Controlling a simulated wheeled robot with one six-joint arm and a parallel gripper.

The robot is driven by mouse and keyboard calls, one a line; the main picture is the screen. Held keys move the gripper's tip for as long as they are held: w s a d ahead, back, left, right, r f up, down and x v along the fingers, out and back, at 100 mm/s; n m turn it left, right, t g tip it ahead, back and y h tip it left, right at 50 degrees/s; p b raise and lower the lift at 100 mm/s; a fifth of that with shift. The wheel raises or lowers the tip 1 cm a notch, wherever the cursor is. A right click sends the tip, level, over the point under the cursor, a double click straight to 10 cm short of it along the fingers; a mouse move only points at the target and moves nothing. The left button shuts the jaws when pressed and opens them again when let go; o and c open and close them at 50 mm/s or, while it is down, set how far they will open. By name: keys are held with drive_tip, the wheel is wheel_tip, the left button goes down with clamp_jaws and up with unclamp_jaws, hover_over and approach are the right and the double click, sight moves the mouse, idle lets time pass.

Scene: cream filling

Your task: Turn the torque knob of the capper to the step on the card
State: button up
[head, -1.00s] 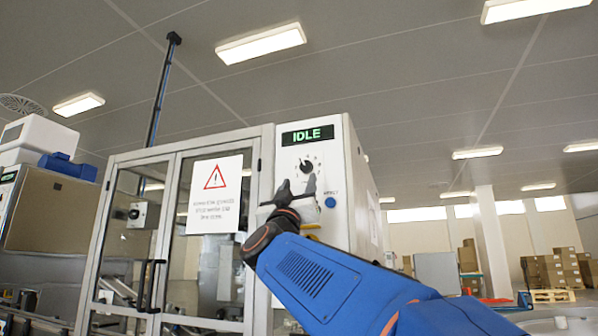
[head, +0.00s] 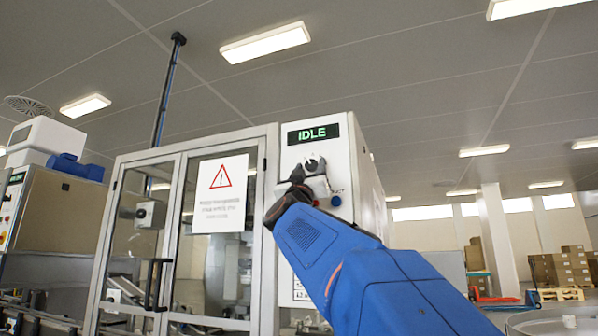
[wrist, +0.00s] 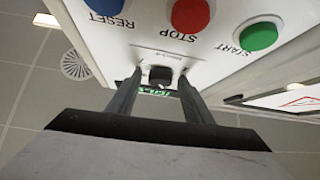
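The capper's control panel (head: 288,160) is white, with a lit green IDLE display (head: 313,134) above a dial. In the wrist view the small black torque knob (wrist: 160,75) sits between the two fingers of my gripper (wrist: 160,78). The fingers are open, one on each side, with a visible gap to the knob. In the head view my gripper (head: 311,166) is up at the dial and hides most of it. The knob's pointer and scale cannot be read. A white printed sheet (head: 301,291), possibly the card, is partly hidden behind my arm; its text is mostly unreadable.
Blue RESET (wrist: 108,8), red STOP (wrist: 190,14) and green START (wrist: 258,33) buttons lie close to the knob. A glass-doored cabinet with a warning sign (head: 220,194) stands left of the panel. Open floor and boxes (head: 560,269) are far right.

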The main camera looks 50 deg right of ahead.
drive_tip(key=c, duration=0.9)
drive_tip(key=shift+o, duration=0.2)
drive_tip(key=shift+w+m+g, duration=0.1)
drive_tip(key=shift+m+g, duration=0.3)
drive_tip(key=shift+m, duration=0.1)
